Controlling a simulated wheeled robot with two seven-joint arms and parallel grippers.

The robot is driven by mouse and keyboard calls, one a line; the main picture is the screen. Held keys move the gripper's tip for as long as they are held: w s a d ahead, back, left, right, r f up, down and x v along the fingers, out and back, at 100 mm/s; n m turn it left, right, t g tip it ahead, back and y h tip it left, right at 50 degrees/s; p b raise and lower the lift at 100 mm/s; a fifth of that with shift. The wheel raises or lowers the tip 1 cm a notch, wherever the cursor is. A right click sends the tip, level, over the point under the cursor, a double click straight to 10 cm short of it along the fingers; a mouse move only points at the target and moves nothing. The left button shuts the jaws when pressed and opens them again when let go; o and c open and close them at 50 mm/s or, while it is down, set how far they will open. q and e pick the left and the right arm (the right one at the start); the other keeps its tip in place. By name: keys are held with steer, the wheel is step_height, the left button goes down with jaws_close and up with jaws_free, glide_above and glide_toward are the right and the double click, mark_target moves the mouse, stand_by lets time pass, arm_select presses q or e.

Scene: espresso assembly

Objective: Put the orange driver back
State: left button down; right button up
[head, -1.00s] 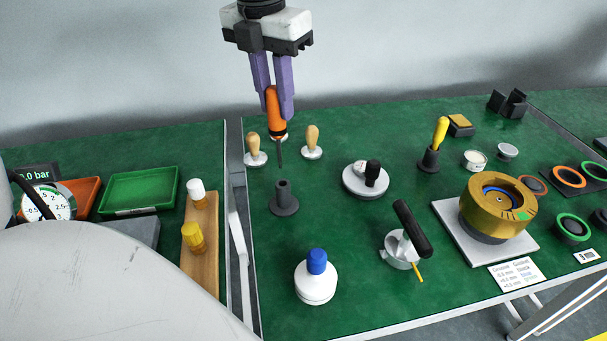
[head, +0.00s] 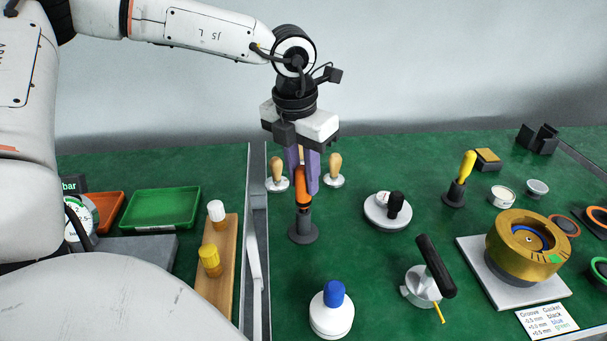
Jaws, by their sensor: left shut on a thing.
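The orange driver (head: 303,188) is upright between the purple fingers of my left gripper (head: 304,178), which is shut on its handle. The driver's lower end is at the dark grey holder (head: 303,233), a round-based post on the green table. The driver's shaft is hidden, and the handle's bottom meets the top of the holder. I cannot tell whether the handle rests fully on it. My right gripper is not in view.
Wooden-handled tampers (head: 278,175) stand close behind the holder. A metal table edge (head: 256,230) runs just left.

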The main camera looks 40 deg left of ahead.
arm_select(q)
steer(key=shift+f, duration=0.15)
steer(key=c, duration=1.5)
jaws_free()
steer(key=shift+r, duration=0.4)
steer(key=r, duration=0.3)
steer(key=s+r, duration=0.1)
steer(key=r, duration=0.7)
steer(key=shift+s+d+r, duration=0.1)
steer(key=shift+s+r, duration=0.05)
steer(key=shift+r, duration=0.1)
